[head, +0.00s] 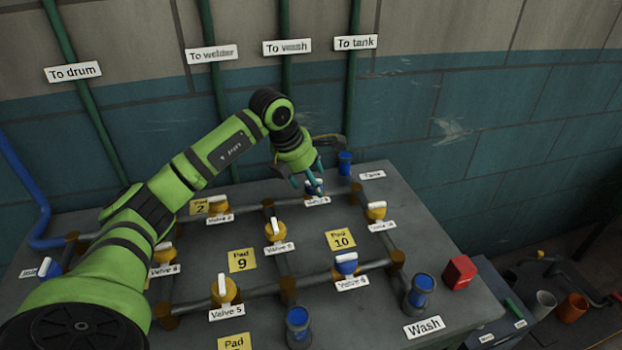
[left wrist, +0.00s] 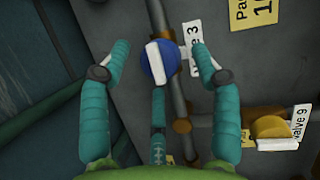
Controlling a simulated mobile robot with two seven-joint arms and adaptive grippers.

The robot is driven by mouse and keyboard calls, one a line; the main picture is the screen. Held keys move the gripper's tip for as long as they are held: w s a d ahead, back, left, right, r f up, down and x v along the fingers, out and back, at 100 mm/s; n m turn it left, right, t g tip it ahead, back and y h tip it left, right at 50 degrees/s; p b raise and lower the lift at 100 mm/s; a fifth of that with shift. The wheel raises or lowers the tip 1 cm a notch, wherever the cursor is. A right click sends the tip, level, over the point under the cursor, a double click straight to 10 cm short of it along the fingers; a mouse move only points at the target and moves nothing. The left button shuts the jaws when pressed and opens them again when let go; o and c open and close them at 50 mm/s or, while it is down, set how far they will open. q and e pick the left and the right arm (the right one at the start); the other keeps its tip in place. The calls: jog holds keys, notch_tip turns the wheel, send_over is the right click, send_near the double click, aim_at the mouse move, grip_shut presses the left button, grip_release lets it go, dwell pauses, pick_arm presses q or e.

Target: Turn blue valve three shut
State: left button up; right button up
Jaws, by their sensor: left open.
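Blue valve three (left wrist: 156,77) sits on a grey pipe with its label (left wrist: 193,38) beside it in the left wrist view. Its white bar handle (left wrist: 158,53) lies roughly along the pipe, slightly tilted. My left gripper (left wrist: 162,52) is open, with one teal finger on each side of the valve and a third finger below it in the picture. I see no clear contact with the handle. In the head view my left gripper (head: 308,184) is over the valve at the table's back and hides most of it. My right gripper is not in view.
Yellow valves, such as one in the middle (head: 275,231) and one at the right (head: 376,210), sit along the pipes. Another blue valve (head: 346,263) is nearer the front. A blue-topped post (head: 345,163) stands behind the gripper; a red block (head: 459,272) sits at the right edge.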

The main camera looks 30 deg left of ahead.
pick_arm(q)
jog(key=shift+w+f, duration=0.2)
jog(key=shift+f, duration=0.2)
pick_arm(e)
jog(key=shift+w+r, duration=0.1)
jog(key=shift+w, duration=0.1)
pick_arm(q)
jog(key=c, duration=1.1)
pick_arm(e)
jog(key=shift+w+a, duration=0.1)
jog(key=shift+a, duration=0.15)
pick_arm(q)
jog(key=shift+d, duration=0.1)
